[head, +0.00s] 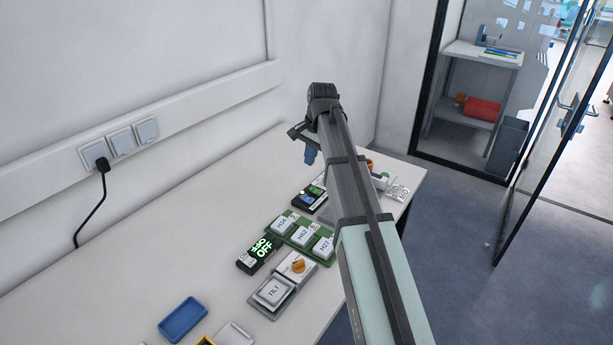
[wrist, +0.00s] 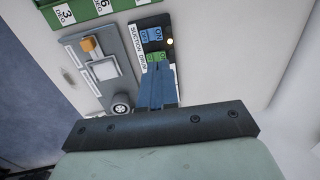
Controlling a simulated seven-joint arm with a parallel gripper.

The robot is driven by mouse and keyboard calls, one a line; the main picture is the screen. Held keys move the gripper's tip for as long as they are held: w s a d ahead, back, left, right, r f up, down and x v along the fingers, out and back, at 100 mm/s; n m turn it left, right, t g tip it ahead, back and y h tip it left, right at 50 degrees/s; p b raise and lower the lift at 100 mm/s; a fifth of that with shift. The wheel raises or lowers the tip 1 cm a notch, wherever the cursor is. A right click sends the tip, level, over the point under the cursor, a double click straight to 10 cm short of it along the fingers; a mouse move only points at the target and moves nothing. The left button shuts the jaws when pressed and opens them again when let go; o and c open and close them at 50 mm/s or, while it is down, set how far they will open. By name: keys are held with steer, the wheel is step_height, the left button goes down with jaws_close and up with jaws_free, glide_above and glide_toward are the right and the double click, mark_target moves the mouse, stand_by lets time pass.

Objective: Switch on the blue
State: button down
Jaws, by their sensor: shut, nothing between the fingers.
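A black switch box (wrist: 142,27) labelled "SUCTION" lies ahead of my gripper in the wrist view. It carries a blue switch (wrist: 153,36) with white lettering, a green switch (wrist: 157,57) close to my fingers, and a small lit orange-white lamp (wrist: 170,42). My gripper (wrist: 160,70) is shut and empty, its blue fingers pointing at the box. The fingertips overlap the lower part of the box; I cannot tell whether they touch it. In the head view my gripper (head: 309,157) is above the far part of the table, and my arm hides part of what lies there.
A grey panel (wrist: 105,88) with an orange knob and a dial lies beside the box.

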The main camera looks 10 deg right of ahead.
mark_target(303, 195)
steer(key=f, duration=0.4)
steer(key=w+a+f, duration=0.1)
steer(key=f, duration=0.8)
steer(key=shift+w+a+f, duration=0.2)
steer(key=shift+w+a, duration=0.1)
steer(key=shift+w, duration=0.05)
steer(key=shift+w+a+f, duration=0.15)
steer(key=shift+a+f, duration=0.05)
steer(key=shift+f, duration=0.1)
steer(key=shift+d, duration=0.15)
steer(key=shift+s+d+r, duration=0.15)
steer(key=shift+s+d, duration=0.35)
steer(key=shift+s, duration=0.15)
steer(key=shift+r, duration=0.2)
